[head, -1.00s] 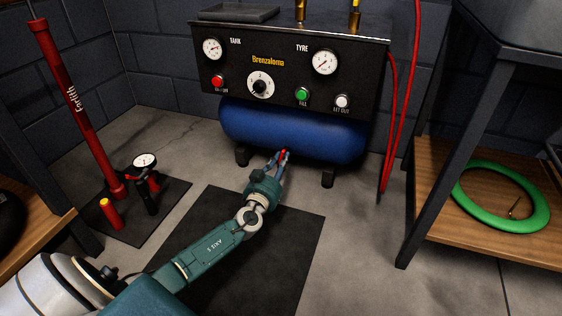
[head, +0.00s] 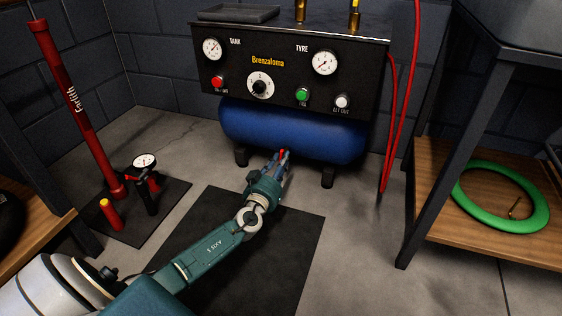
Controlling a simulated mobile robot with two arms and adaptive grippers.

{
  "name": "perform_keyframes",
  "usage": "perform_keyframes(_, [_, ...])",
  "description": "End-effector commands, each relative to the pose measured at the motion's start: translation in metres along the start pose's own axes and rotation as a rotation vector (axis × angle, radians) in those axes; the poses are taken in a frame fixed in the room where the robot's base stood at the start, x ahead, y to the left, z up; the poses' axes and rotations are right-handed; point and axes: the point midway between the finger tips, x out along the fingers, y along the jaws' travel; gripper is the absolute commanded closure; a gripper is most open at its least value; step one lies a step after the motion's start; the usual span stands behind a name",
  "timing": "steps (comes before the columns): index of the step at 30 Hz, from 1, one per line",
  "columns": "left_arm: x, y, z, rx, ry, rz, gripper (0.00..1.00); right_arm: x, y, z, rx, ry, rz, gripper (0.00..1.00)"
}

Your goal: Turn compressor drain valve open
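The compressor has a blue tank (head: 295,132) under a black panel (head: 330,85) with gauges and buttons. A small red part, likely the drain valve handle (head: 282,153), shows at the underside of the tank, between my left gripper's fingertips. My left gripper (head: 283,157) reaches up to it from the front. Its fingers look close around the red part, but whether they press on it is too small to tell. The rest of the valve is hidden by the fingers. My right gripper is not in view.
A red floor pump (head: 85,115) stands at the left on a dark mat. A red hose (head: 402,110) hangs right of the compressor. A wooden shelf (head: 440,230) with a green tyre (head: 470,212) is at the right. The dark floor mat (head: 290,240) is clear around my arm.

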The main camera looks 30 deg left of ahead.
Motion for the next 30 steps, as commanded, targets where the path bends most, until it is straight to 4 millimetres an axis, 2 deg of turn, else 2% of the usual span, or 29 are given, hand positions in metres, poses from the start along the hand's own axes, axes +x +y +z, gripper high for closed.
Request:
perform_keyframes(9, [0.0, 0.0, -0.001, 0.001, 0.001, -0.001, 0.65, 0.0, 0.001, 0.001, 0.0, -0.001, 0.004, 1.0])
perform_keyframes(14, [-0.012, 0.0, 0.001, 0.001, 0.0, 0.0, 0.65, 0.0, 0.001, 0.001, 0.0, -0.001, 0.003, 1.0])
perform_keyframes(24, [-0.081, 0.0, 0.002, 0.001, -0.003, 0.0, 0.65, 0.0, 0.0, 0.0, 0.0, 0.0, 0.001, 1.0])
perform_keyframes(30, [-0.111, 0.0, 0.001, 0.001, -0.001, -0.001, 0.65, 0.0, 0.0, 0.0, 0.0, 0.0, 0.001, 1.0])
